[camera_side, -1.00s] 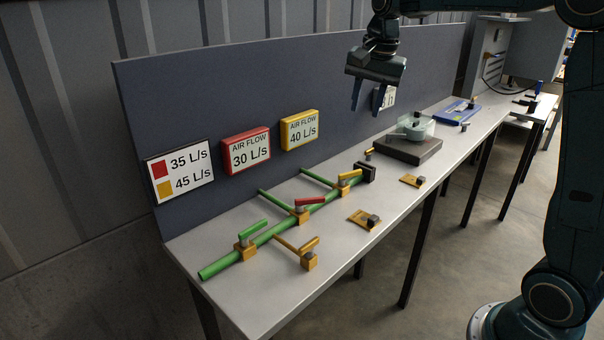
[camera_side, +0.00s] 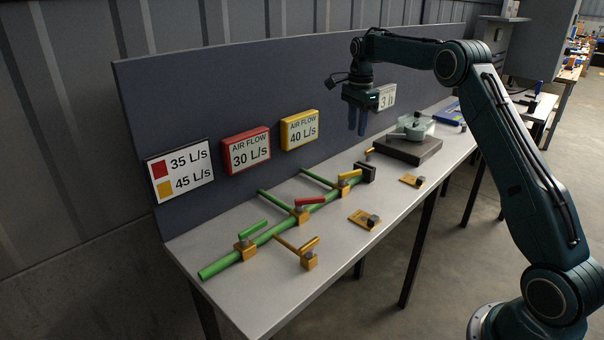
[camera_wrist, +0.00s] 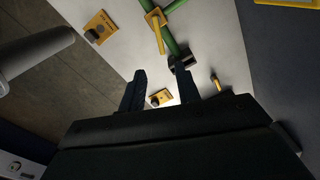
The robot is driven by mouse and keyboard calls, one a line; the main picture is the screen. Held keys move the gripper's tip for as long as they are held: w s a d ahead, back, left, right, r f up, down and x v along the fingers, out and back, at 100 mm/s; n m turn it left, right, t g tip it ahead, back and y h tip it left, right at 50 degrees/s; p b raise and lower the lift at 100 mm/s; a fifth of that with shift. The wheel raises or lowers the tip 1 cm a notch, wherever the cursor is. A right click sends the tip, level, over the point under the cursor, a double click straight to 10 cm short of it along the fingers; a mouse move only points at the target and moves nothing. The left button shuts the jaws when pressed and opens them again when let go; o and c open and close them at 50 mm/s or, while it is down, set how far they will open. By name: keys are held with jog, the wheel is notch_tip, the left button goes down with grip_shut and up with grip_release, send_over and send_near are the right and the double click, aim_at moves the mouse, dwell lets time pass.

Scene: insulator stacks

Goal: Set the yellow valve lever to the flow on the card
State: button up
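The yellow valve lever (camera_side: 349,174) sits on an orange valve body near the far end of the green pipe; the wrist view also shows it (camera_wrist: 156,30). The card (camera_side: 180,172) on the blue-grey panel pairs red with 35 L/s and yellow with 45 L/s. The yellow display (camera_side: 299,130) reads AIR FLOW 40 L/s. The red display (camera_side: 246,150) reads 30 L/s. My gripper (camera_side: 357,131) hangs above the bench, over the far end of the pipe and apart from the lever. Its fingers are spread and empty in the wrist view (camera_wrist: 160,74).
The red lever (camera_side: 310,201), green lever (camera_side: 251,229) and an orange-yellow branch lever (camera_side: 310,244) stand nearby. Two orange plates (camera_side: 359,218) (camera_side: 408,180) lie in front. A dark block (camera_side: 408,150) carries a pale round device.

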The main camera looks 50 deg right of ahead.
aim_at(353, 171)
jog(key=shift+f, duration=0.2)
notch_tip(353, 171, down, 14)
jog(key=shift+r, duration=0.25)
dwell(0.5)
grip_shut()
